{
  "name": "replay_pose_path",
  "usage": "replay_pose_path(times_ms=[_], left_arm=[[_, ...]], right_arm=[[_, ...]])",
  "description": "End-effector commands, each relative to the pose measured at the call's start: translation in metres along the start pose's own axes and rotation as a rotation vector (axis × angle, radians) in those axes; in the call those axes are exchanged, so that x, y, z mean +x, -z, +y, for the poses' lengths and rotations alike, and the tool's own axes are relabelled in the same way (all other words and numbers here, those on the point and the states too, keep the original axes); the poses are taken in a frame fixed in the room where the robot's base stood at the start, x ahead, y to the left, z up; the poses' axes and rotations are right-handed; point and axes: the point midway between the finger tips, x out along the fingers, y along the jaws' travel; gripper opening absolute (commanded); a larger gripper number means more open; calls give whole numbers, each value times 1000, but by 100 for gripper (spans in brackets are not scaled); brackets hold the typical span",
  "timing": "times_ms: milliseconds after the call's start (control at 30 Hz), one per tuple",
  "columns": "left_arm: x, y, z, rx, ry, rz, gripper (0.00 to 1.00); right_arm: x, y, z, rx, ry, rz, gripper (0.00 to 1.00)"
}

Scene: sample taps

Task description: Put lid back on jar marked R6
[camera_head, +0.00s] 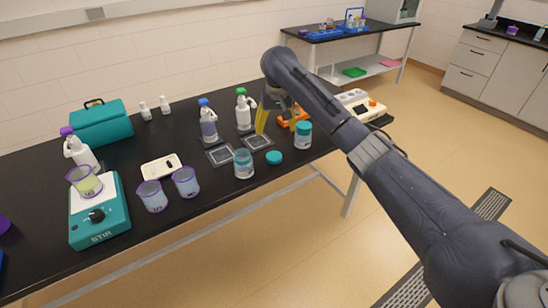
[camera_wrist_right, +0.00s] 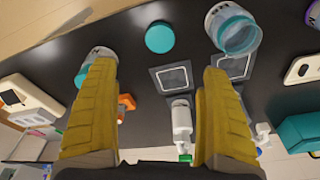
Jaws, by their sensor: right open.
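A clear jar (camera_head: 244,166) with a teal rim stands without a lid near the table's front edge; it shows at the upper right in the wrist view (camera_wrist_right: 238,34). A round teal lid (camera_head: 274,158) lies flat on the black table just right of it, and at top centre in the wrist view (camera_wrist_right: 159,37). A second jar (camera_head: 303,138) wears a teal lid; a finger partly hides it in the wrist view. I cannot read R6 on either jar. My right gripper (camera_head: 278,117) is open and empty, its yellow fingers (camera_wrist_right: 157,72) pointing down behind the loose lid. My left gripper is out of view.
Two square dark pads (camera_head: 220,155) lie behind the open jar. Spray bottles (camera_head: 208,123) stand behind them. Purple-rimmed beakers (camera_head: 153,196), a teal stirrer (camera_head: 98,227) and a white device (camera_head: 161,167) are at the left. An orange item (camera_head: 288,120) lies by my right gripper.

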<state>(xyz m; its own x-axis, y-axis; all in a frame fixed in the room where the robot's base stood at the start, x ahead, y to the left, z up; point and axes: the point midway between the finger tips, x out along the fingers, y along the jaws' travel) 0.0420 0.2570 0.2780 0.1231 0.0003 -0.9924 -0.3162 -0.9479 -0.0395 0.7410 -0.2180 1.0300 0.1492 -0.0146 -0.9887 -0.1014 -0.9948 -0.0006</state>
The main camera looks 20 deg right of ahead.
Motion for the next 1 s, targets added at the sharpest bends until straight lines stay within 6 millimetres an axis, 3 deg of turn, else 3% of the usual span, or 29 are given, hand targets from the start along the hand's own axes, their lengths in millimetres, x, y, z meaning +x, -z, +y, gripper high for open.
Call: replay_pose_path(times_ms=[100, 500, 700, 1000], left_arm=[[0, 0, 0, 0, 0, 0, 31], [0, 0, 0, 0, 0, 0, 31], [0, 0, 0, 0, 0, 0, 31], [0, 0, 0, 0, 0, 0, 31]], right_arm=[[23, -2, -1, 2, 2, -5, 81], [84, -1, 0, 3, 0, -3, 81], [98, 0, 0, 1, 0, -1, 81], [100, 0, 0, 1, -1, -1, 81]])
